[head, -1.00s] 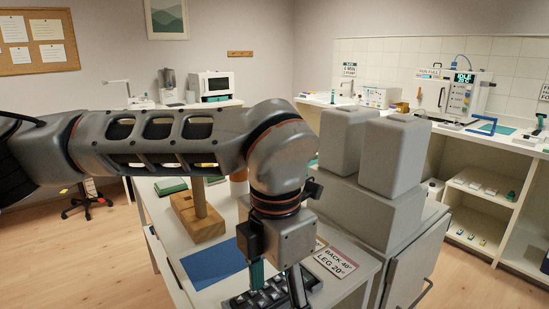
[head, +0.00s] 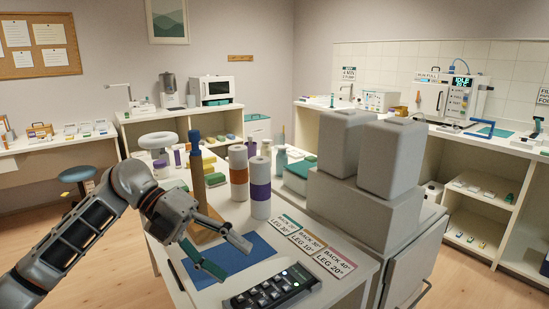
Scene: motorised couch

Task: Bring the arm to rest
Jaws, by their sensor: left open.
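My left arm comes in from the lower left in the head view. Its gripper (head: 225,258) is open and empty, with its two fingers apart above the blue mat (head: 240,262) on the white table. A black keypad (head: 268,291) with several buttons lies at the table's front, to the right of the gripper and apart from it. One small green light shows on the keypad. Three cards marked with back and leg angles, one reading BACK 40° LEG 20° (head: 334,263), lie behind and right of the keypad. My right gripper is not in view.
A wooden stand with a blue-topped post (head: 196,165) is close behind the gripper. Rolls, one with a purple band (head: 260,190), stand behind the mat. Grey padded couch blocks (head: 363,205) bound the table on the right. Open floor (head: 120,275) lies left of the table.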

